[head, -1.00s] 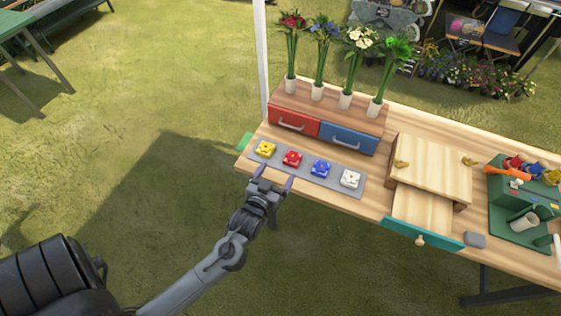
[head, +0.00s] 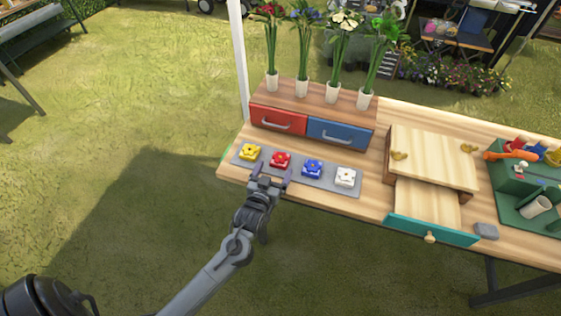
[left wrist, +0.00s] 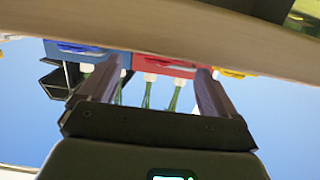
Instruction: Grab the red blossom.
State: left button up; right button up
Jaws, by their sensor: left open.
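A red blossom-shaped piece on a square base (head: 280,160) sits on the grey mat (head: 328,184), between a yellow one (head: 249,152) and a blue one (head: 312,169). A red flower (head: 270,12) also stands in a white vase on the drawer box. My left gripper (head: 272,172) is open at the mat's front edge, just in front of the red piece and apart from it. In the left wrist view, which looks upside down, the open fingers (left wrist: 160,68) have the table edge beyond them. The red piece cannot be told apart from the red drawer there. My right gripper is out of view.
A white blossom piece (head: 345,177) ends the row. Behind the mat is a box with a red drawer (head: 278,121) and a blue drawer (head: 338,135). A wooden box with an open teal-fronted drawer (head: 431,230) and a green caddy (head: 520,205) stand to the right.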

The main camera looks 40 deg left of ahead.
aim_at(279, 161)
pick_arm(q)
jog(key=shift+w+a+f, duration=0.1)
jog(key=shift+w, duration=0.1)
jog(key=shift+b+x, duration=0.85)
jog(key=shift+x, duration=1.55)
jog(key=shift+f, duration=0.1)
jog(key=shift+c, duration=0.7)
jog(key=c, duration=0.9)
